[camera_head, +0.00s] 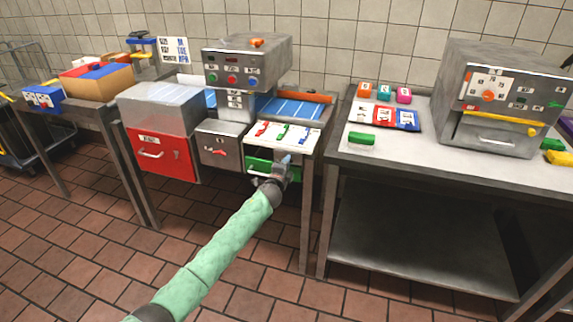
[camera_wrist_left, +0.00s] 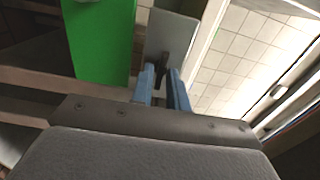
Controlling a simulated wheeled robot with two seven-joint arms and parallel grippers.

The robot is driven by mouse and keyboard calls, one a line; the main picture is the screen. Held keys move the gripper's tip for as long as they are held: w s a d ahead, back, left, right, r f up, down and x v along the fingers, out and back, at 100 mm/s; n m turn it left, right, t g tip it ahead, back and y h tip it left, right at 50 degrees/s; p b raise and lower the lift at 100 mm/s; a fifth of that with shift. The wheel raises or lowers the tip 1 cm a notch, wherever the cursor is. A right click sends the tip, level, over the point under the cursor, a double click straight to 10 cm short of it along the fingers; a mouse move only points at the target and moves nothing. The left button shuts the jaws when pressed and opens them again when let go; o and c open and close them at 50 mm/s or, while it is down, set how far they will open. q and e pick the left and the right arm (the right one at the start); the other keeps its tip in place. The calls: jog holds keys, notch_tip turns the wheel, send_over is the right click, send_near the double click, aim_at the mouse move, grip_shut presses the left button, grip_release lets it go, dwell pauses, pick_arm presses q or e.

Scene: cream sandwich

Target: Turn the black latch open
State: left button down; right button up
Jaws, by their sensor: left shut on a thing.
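The black latch (camera_wrist_left: 161,73) is a small dark piece on a light grey plate (camera_wrist_left: 172,35), beside a green panel (camera_wrist_left: 100,38), in the left wrist view. My left gripper (camera_wrist_left: 162,88) has its two blue fingers closed on the latch, one on each side. In the head view my left gripper (camera_head: 286,160) reaches the right end of the green-fronted drawer (camera_head: 258,164) under the machine; it hides the latch there. My right gripper is not in view.
A red-fronted box (camera_head: 160,152) and a small grey box (camera_head: 219,147) sit left of the green front. A white panel (camera_head: 283,137) with coloured handles lies just above it. A steel table (camera_head: 420,165) with an oven (camera_head: 500,100) stands at right. The floor in front is clear.

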pick_arm(q)
jog(key=shift+f, duration=0.1)
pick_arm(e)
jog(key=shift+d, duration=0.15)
pick_arm(q)
jog(key=c, duration=1.4)
grip_release()
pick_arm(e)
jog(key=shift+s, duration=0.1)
pick_arm(q)
jog(key=shift+s, duration=0.1)
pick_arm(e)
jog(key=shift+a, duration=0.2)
pick_arm(q)
jog(key=v, duration=0.7)
jog(key=shift+s+b, duration=0.25)
jog(key=shift+b, duration=0.05)
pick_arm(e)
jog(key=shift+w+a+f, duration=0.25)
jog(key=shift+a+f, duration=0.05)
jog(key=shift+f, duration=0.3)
pick_arm(q)
jog(key=shift+a, duration=0.1)
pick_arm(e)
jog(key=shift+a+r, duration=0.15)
